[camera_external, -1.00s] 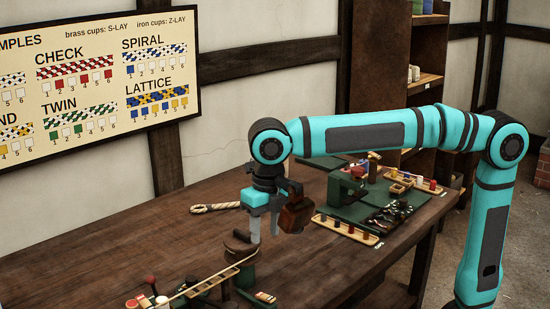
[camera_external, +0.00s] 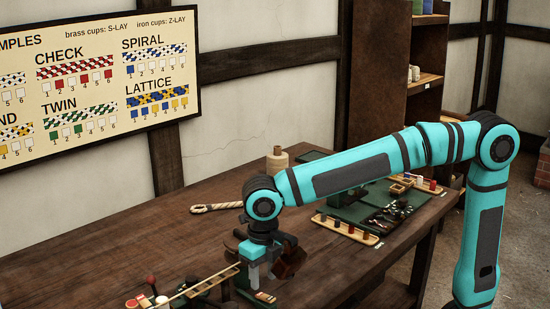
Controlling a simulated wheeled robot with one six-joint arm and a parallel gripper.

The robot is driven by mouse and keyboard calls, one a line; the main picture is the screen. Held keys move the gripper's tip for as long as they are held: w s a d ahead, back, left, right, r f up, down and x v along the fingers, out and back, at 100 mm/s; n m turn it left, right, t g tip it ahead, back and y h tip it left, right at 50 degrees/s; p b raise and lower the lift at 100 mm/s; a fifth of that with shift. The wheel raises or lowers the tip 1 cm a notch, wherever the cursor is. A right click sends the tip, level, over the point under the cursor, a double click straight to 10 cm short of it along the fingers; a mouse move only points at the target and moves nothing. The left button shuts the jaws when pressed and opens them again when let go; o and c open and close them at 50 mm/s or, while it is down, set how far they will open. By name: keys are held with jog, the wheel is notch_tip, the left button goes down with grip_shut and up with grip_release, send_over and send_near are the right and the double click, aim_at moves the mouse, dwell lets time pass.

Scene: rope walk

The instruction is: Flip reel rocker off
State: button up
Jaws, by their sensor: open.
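My gripper (camera_external: 261,276) points down at the front of the workbench, its light fingers apart and nothing visible between them. Just below the fingertips is a small light plate with a reddish part (camera_external: 265,297), on a dark green base; it may hold the reel rocker, but it is too small to tell its position. A round brown wooden reel (camera_external: 233,243) on a green stand is just left of my gripper and partly hidden behind it. I cannot tell whether the fingers touch the plate.
A rope loop (camera_external: 215,208) and a tan spool (camera_external: 277,160) are behind. A green mat with tools (camera_external: 390,214) and a peg rack (camera_external: 346,229) are to the right.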

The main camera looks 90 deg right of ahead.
aim_at(265, 296)
jog(key=shift+f, duration=2.45)
jog(key=shift+c, duration=0.4)
grip_shut()
jog(key=shift+s+a+t+h, duration=0.25)
jog(key=shift+s+t+h, duration=0.05)
jog(key=shift+t+h, duration=0.6)
jog(key=shift+o, duration=0.4)
grip_release()
jog(key=shift+r, duration=0.1)
